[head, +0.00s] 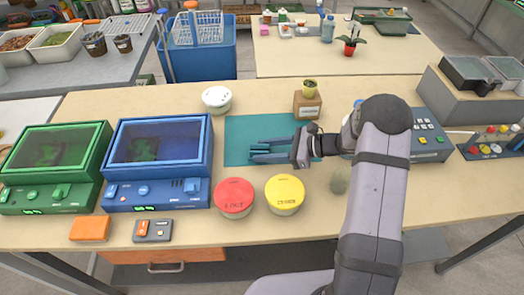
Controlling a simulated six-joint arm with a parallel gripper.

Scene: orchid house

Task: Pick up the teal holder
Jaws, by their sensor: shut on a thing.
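The teal holder (268,157) is a low, long blue-teal piece over the teal mat (240,127), left of my gripper's dark body. My gripper (292,152) points left and is shut on the holder's right end. Its fingers partly hide that end. From this one view I cannot tell whether the holder touches the mat or is just above it.
A red-lidded tub (233,197) and a yellow-lidded tub (284,193) stand in front of the mat. A white-lidded tub (216,98) and a cardboard box (307,104) with a small pot stand behind. Blue (157,194) and green (45,198) machines are left.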

